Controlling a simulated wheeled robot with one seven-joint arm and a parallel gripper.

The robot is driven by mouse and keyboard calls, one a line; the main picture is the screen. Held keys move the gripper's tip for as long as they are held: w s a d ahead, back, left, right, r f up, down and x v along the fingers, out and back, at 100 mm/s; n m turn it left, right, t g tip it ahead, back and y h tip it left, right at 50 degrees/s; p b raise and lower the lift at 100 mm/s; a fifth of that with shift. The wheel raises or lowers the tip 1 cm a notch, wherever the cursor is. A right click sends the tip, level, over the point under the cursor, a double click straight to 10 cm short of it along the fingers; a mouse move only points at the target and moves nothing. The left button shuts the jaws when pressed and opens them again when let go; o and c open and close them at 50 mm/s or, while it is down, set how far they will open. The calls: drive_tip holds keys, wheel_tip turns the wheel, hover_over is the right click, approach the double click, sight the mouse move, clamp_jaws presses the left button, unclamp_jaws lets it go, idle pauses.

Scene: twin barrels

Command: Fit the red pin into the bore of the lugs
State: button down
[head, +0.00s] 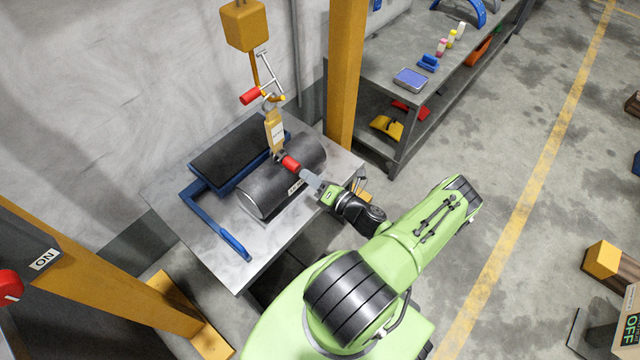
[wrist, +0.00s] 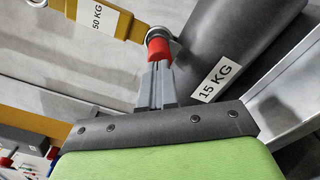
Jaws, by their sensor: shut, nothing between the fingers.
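A red pin (head: 290,164) sits at the lower end of a yellow hanging link (head: 274,130), against the top of the dark barrel (head: 262,196). In the wrist view the red pin (wrist: 159,51) has its end toward me, in line with a metal ring-like lug (wrist: 155,33). My gripper (head: 304,173) is shut and empty. Its fingertips (wrist: 157,68) are right behind the pin's red end, touching or nearly so. The bore and the pin's far end are hidden, so I cannot tell how deep it sits.
The barrel marked 15 KG (wrist: 224,65) lies on a grey table (head: 168,203) beside a dark block (head: 238,152) and a blue frame (head: 205,215). A hook (head: 270,100) with another red-ended part (head: 251,96) hangs above. A yellow post (head: 346,75) stands behind.

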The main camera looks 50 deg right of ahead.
drive_tip(key=shift+w, duration=0.6)
drive_tip(key=shift+w, duration=0.25)
drive_tip(key=s+p, duration=0.1)
drive_tip(key=s, duration=1.7)
drive_tip(key=shift+s+d, duration=0.25)
drive_tip(key=shift+s, duration=0.1)
